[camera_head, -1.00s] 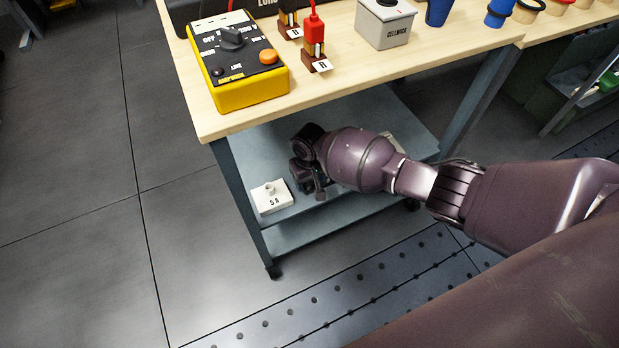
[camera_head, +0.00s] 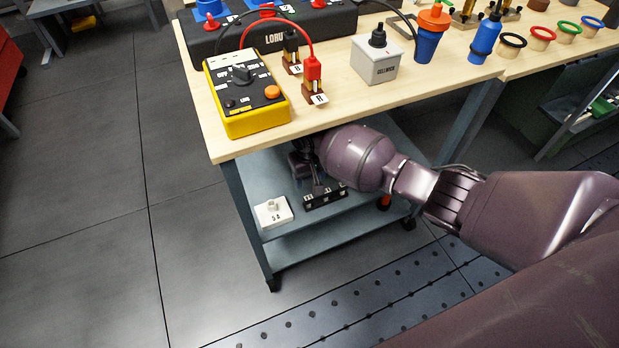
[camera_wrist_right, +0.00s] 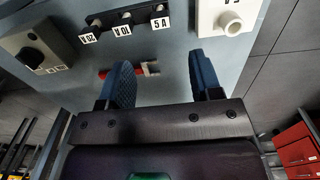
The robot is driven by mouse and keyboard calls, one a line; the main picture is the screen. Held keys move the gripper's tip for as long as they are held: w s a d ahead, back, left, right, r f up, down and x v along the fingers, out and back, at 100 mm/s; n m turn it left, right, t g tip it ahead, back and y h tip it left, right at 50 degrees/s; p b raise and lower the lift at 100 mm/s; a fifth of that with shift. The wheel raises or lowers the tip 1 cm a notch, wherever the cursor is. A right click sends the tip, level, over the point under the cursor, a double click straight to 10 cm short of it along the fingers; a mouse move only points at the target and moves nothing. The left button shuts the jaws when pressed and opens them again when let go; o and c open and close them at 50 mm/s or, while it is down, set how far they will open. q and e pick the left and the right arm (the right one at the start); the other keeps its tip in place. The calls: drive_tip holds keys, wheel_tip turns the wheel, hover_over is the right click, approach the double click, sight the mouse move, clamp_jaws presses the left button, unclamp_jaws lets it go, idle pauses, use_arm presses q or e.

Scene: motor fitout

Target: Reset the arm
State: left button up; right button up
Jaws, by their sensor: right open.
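My right arm reaches in from the right under the table top, over the lower shelf (camera_head: 262,183). My right gripper (camera_head: 318,188) is just behind and above a black strip with white labels (camera_head: 338,191). My left gripper is not in view.
The wooden table top (camera_head: 330,118) overhangs my right arm. It carries a yellow meter (camera_head: 252,118), a grey box (camera_head: 378,66) and cups. In the wrist view, a red-handled tool (camera_wrist_right: 150,68) and a dark knobbed box (camera_wrist_right: 35,42) lie on the shelf. Open floor is at left.

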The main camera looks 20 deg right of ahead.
idle(0.4)
drive_tip(key=s+a+n+t+y+p, duration=0.1)
drive_tip(key=s+t+p, duration=0.2)
drive_tip(key=s, duration=0.6)
drive_tip(key=s+a+t+y+p, duration=0.1)
drive_tip(key=s+t+y+p, duration=0.1)
drive_tip(key=s, duration=0.7)
use_arm(q)
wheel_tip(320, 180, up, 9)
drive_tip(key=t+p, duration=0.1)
drive_tip(key=p, duration=0.4)
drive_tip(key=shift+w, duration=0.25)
use_arm(e)
drive_tip(key=s+d+r+t+h, duration=0.1)
drive_tip(key=s+d+r+t, duration=0.2)
drive_tip(key=s+r, duration=0.3)
drive_tip(key=s+d+r+t+h, duration=0.2)
drive_tip(key=s+d+r, duration=0.4)
drive_tip(key=s, duration=0.7)
drive_tip(key=shift+s+r+t, duration=0.25)
drive_tip(key=shift+r+t, duration=0.25)
drive_tip(key=shift+r, duration=0.25)
